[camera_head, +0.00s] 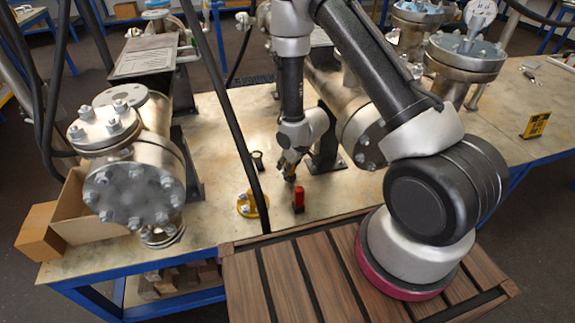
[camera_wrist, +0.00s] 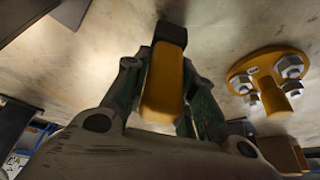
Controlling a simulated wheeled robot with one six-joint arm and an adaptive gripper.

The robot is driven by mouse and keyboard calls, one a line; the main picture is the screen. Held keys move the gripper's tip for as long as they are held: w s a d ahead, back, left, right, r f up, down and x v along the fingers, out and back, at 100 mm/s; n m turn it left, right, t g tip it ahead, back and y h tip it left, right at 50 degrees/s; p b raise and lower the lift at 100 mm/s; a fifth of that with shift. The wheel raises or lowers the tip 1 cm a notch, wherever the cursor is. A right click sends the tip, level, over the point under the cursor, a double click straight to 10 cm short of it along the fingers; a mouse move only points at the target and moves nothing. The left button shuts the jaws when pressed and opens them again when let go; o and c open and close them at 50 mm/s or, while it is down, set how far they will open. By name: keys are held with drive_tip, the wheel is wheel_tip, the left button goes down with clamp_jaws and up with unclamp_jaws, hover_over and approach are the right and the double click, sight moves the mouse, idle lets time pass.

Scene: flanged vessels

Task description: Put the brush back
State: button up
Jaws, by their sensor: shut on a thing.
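The brush (camera_wrist: 165,85) has a yellow handle and a dark block-like end. In the wrist view it lies between the fingers of my gripper (camera_wrist: 163,75), which is shut on it. The dark end points up in that picture, past the fingertips. In the head view my gripper (camera_head: 289,172) hangs low over the bench, with a little yellow showing at it. I cannot tell whether the brush touches the bench top.
The bench (camera_head: 222,125) has a yellow bolted flange (camera_head: 252,208), a red object (camera_head: 298,200) and a small dark cylinder (camera_head: 258,160) near my gripper. A large flanged vessel (camera_head: 133,193) stands left, with others right. The flange also shows in the wrist view (camera_wrist: 270,75).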

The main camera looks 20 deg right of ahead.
drive_tip(key=shift+f, duration=0.45)
drive_tip(key=o, duration=1.1)
drive_tip(key=shift+o, duration=0.5)
drive_tip(key=o, duration=0.4)
drive_tip(key=shift+r, duration=3.5)
